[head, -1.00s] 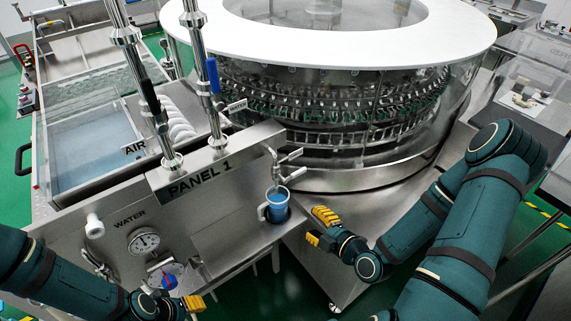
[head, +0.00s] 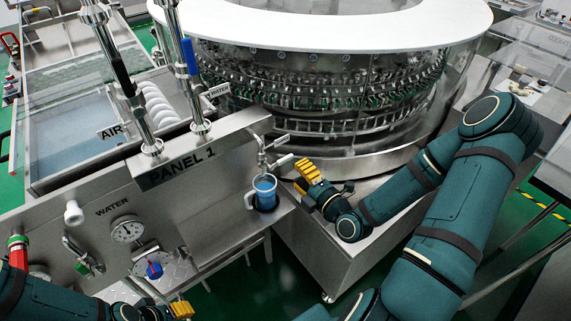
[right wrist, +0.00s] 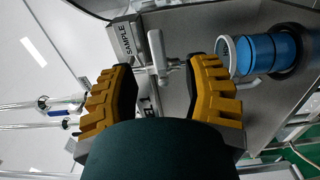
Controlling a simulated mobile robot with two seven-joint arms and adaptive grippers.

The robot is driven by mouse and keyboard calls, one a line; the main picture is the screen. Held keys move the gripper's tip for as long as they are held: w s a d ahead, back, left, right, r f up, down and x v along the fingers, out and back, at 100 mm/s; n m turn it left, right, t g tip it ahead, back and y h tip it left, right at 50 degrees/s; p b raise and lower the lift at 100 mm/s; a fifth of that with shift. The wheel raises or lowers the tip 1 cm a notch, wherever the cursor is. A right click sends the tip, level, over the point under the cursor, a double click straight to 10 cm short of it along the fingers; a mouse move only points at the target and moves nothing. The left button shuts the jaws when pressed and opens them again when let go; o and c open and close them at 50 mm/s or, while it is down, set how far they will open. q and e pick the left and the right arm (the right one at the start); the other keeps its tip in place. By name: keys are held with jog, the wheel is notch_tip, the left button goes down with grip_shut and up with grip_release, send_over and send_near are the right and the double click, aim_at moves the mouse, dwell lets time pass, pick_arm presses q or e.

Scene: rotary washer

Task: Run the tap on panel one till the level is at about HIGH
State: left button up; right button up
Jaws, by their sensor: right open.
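The tap (head: 263,157) stands on the panel one ledge, with a lever handle sticking out to its right. A blue jug (head: 264,188) with a pale handle stands directly below the spout; I cannot make out any level marks. My right gripper (head: 311,179) is open just right of the tap and jug. In the right wrist view the tap lever (right wrist: 157,52) shows in the gap between its yellow fingers, and I cannot tell whether they touch it. The blue jug (right wrist: 262,54) is beside the fingers. My left gripper (head: 180,309) is at the bottom edge, mostly cut off.
The PANEL 1 block (head: 190,156) and upright steel pipes stand left of the tap. The large rotary washer (head: 330,100) fills the back. A SAMPLE label (right wrist: 125,41) is near the lever.

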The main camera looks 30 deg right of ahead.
aim_at(287, 160)
jog(key=w, duration=0.6)
jog(key=shift+w+a+r, duration=0.15)
jog(key=shift+w+a, duration=0.1)
jog(key=shift+w, duration=0.1)
grip_shut()
